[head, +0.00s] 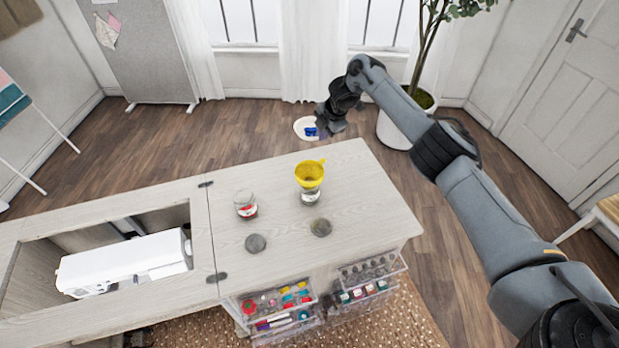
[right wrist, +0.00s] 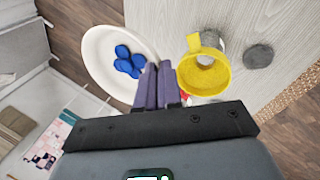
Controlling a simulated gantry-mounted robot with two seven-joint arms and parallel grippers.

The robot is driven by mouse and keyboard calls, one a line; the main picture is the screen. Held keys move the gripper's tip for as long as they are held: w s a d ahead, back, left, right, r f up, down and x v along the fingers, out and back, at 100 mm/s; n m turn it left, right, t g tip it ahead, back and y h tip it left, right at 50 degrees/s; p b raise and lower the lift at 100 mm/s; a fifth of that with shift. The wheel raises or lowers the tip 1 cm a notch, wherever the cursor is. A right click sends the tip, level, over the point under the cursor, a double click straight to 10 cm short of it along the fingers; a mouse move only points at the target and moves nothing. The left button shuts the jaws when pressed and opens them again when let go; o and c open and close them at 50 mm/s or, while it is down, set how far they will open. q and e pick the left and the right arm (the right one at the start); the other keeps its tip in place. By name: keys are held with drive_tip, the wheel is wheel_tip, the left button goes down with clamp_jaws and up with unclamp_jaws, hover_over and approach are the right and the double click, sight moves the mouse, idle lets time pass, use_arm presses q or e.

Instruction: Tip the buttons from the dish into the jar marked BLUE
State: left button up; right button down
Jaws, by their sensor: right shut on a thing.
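A white dish (head: 301,123) holds several blue buttons (head: 311,132). My right gripper (head: 324,121) is shut on its rim, with the dish beyond the cabinet top's far edge in the head view. The right wrist view shows the dish (right wrist: 91,60) and blue buttons (right wrist: 125,62) left of the closed fingers (right wrist: 158,72). A yellow funnel (head: 309,176) sits on a clear jar (head: 311,197); the funnel (right wrist: 206,76) is right of the fingers in the wrist view. Another clear jar (head: 245,204) has a red label. I cannot read the labels. My left gripper is out of view.
Two grey lids (head: 255,243) (head: 321,227) lie in front of the jars on the cabinet top (head: 365,205). A white sewing machine (head: 125,264) sits in the recess at left. Open clear drawers (head: 275,305) hold supplies below. A potted plant (head: 405,125) stands behind.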

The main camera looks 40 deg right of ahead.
drive_tip(key=s+d+f+n+y+b, duration=0.1)
drive_tip(key=s+d+f+n+b, duration=0.2)
drive_tip(key=s+d+f, duration=0.3)
drive_tip(key=shift+d+f+b, duration=0.35)
drive_tip(key=shift+d+f, duration=0.65)
drive_tip(key=shift+f, duration=0.35)
